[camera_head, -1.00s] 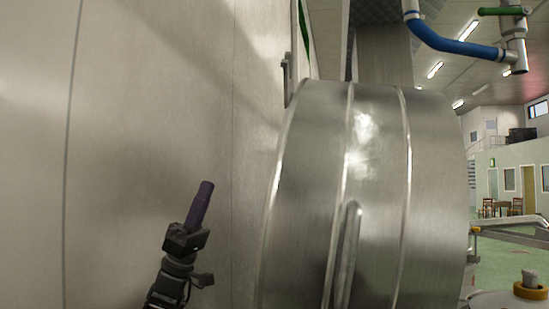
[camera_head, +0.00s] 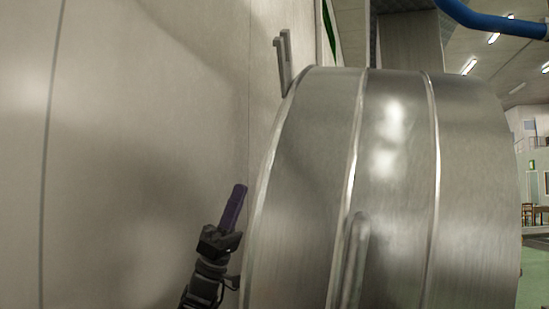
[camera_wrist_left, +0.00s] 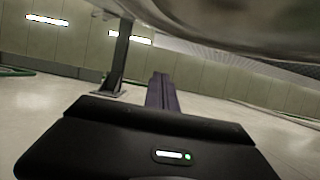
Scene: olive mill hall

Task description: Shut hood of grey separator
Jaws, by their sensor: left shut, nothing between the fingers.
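A large round grey steel hood (camera_head: 398,190) with raised bands fills the middle and right of the head view, its left rim beside a pale wall. I take it for the separator's hood; the separator's body is not clearly visible. A bar handle (camera_head: 354,260) runs down its face. My left gripper (camera_head: 239,192), with purple fingers, is shut and empty just left of the rim. Contact cannot be told. The fingers show in the left wrist view (camera_wrist_left: 161,92) below a curved metal underside (camera_wrist_left: 230,25). My right gripper is not in view.
The pale wall (camera_head: 140,130) fills the left side. A metal bracket (camera_head: 284,62) stands at the rim's upper left. A blue pipe (camera_head: 490,20) hangs at upper right. The left wrist view shows a dark post (camera_wrist_left: 117,60) and open pale floor (camera_wrist_left: 40,95).

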